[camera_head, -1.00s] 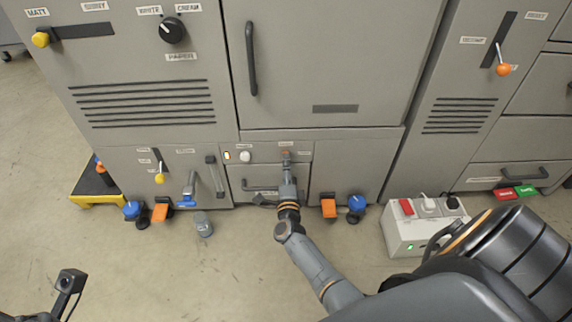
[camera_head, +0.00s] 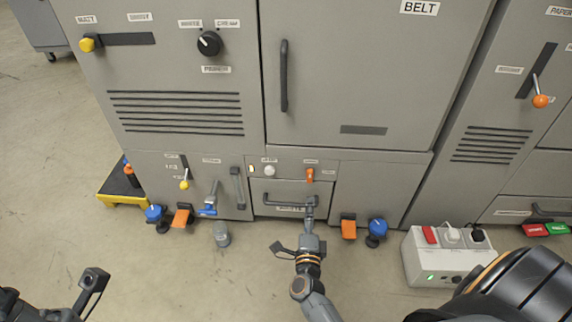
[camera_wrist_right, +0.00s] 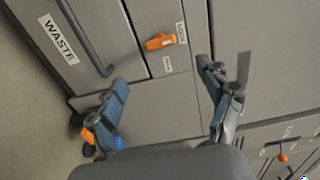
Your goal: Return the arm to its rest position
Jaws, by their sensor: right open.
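My right gripper (camera_head: 310,207) is in front of the small waste drawer at the bottom middle of the machine. In the right wrist view the gripper (camera_wrist_right: 163,80) is open, with nothing between its two fingers. The orange lock handle (camera_head: 310,174) is just above it in the head view and apart from the fingers; it also shows in the wrist view (camera_wrist_right: 160,42). My left gripper (camera_head: 92,282) is partly in view at the lower left, over the floor; its jaw state is unclear.
The waste drawer's handle (camera_head: 284,206) is close to my right gripper. Orange pedals (camera_head: 348,229) and blue knobs (camera_head: 377,228) stick out low. A grey cylinder (camera_head: 221,234) and a white power box (camera_head: 440,258) stand on the floor. Open floor lies at left.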

